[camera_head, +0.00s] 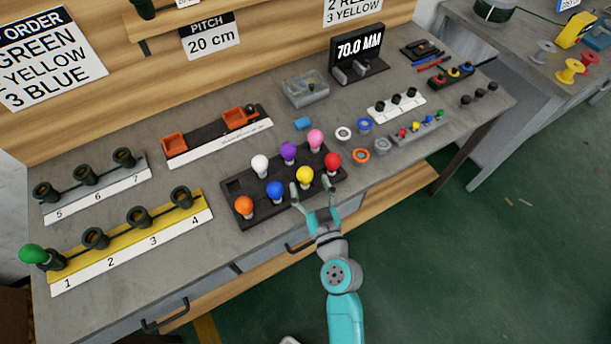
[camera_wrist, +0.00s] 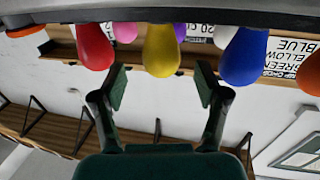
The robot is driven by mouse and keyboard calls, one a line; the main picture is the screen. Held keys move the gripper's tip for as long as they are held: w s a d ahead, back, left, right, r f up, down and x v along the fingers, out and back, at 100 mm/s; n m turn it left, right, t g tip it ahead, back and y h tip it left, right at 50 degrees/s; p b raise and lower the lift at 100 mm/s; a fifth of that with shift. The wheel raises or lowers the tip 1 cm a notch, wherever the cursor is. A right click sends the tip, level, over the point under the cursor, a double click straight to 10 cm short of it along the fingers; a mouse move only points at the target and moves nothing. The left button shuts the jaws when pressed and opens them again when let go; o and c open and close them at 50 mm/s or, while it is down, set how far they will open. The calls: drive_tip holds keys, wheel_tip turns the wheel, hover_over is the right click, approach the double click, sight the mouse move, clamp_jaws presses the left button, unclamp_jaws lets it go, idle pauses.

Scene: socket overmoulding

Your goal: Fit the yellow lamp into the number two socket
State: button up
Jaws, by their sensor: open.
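The yellow lamp (camera_head: 304,175) stands in the front row of a black lamp tray (camera_head: 262,212), between the blue lamp (camera_head: 275,190) and the red lamp (camera_head: 332,161). My gripper (camera_head: 313,190) is open and empty, just in front of the yellow lamp. In the wrist view the yellow lamp (camera_wrist: 162,50) hangs inverted, centred ahead of the gap between the open fingers (camera_wrist: 160,88). The number two socket (camera_head: 95,238) is an empty dark ring on the yellow strip (camera_head: 150,231) at left. A green lamp (camera_head: 34,254) is at socket 1, tilted to the left.
White, purple and pink lamps stand in the tray's back row, and an orange lamp (camera_head: 243,206) at its front left. Sockets 5 to 7 (camera_head: 85,175) stand behind the yellow strip. Bare table lies between strip and tray.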

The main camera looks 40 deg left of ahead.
sight(308, 180)
drive_tip(key=shift+x, duration=1.95)
drive_tip(key=c, duration=1.1)
drive_tip(key=shift+c, duration=0.3)
drive_tip(key=shift+r, duration=0.15)
